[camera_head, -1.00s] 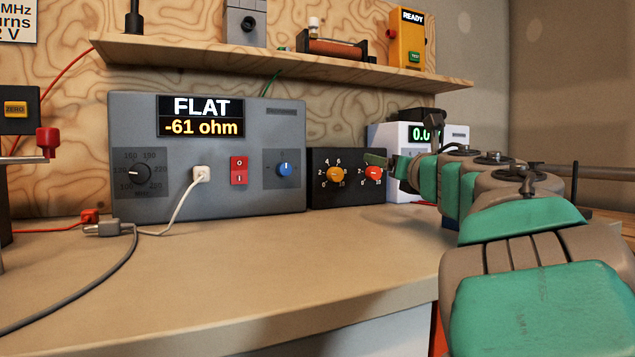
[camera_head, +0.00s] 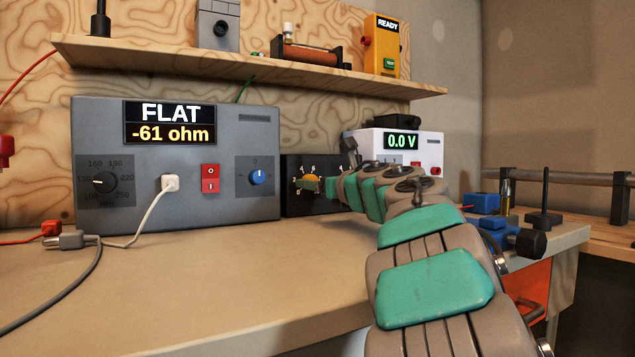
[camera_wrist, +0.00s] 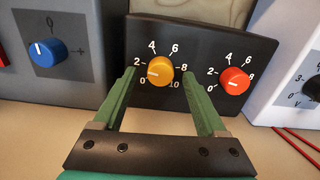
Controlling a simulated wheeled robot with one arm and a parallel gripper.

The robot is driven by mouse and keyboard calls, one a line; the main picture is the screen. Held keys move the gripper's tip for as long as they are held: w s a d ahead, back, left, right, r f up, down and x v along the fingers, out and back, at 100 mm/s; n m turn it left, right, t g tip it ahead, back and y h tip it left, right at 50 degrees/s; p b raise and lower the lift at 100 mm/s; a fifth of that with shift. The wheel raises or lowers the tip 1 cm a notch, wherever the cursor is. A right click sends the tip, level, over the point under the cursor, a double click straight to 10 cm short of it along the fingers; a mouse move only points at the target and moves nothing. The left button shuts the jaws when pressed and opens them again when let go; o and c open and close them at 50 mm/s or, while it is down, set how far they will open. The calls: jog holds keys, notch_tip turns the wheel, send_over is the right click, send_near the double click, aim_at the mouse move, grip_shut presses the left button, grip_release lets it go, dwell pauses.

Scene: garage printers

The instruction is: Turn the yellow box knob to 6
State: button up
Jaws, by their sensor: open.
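The yellow knob (camera_head: 307,183) is on the front of a black box (camera_head: 290,203) on the bench. In the wrist view the yellow knob (camera_wrist: 160,71) has a printed scale from 0 to 10, and its white pointer mark points left, near the 0. My gripper (camera_wrist: 159,74) is open, with one green finger on each side of the yellow knob. I cannot tell whether the fingers touch it. A red knob (camera_wrist: 235,80) with a similar scale is on the same box, right of the right finger. My arm hides it in the head view.
A grey meter box (camera_head: 240,205) reading "FLAT -61 ohm" stands left of the black box, with a blue knob (camera_wrist: 46,50) nearby. A white meter (camera_head: 428,150) reading 0.0 V stands to the right. A shelf (camera_head: 240,77) overhangs them.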

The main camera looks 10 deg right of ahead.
jog(key=shift+w, duration=0.15)
jog(key=shift+c, duration=0.3)
grip_shut()
